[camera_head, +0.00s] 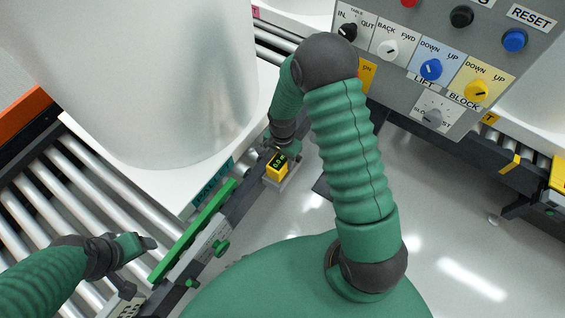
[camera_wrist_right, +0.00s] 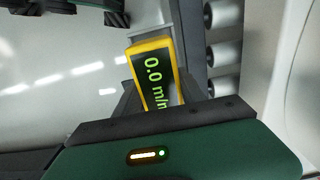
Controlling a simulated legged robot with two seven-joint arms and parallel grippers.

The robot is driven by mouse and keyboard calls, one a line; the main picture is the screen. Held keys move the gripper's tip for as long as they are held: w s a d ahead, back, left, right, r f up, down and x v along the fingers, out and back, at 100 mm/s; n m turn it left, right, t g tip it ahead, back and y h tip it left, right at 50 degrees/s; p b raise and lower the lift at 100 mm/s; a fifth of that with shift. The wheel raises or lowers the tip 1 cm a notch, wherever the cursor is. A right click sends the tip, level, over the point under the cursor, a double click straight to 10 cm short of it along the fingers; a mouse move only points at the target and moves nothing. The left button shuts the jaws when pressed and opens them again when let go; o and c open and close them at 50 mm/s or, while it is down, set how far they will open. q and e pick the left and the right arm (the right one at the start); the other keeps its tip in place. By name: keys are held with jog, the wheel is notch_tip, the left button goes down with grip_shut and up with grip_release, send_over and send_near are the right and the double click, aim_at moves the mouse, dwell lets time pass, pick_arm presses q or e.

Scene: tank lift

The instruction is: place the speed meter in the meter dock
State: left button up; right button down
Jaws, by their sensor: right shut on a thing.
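The speed meter (camera_head: 278,167) is a small yellow box with a dark display and green digits. In the right wrist view the speed meter (camera_wrist_right: 155,75) reads 0.0 and part of its unit, right at my gripper. My right gripper (camera_head: 280,147) reaches down to it and is shut on it; the fingertips are mostly hidden. A grey bracket (camera_head: 287,183) at the conveyor's side sits under or around the meter; it looks like the meter dock, but I cannot tell whether the meter is fully seated. My left gripper (camera_head: 146,243) is at lower left above the rollers, its jaw opening unclear.
A large white tank (camera_head: 150,80) stands on a white base on the roller conveyor (camera_head: 60,175). A green bar (camera_head: 195,230) runs along the conveyor's near side. A grey control panel (camera_head: 440,60) with knobs is at upper right.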

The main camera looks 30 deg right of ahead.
jog(key=shift+f, duration=0.9)
pick_arm(q)
jog(key=shift+f, duration=0.4)
pick_arm(e)
jog(key=shift+r, duration=0.1)
jog(key=c, duration=0.7)
grip_release()
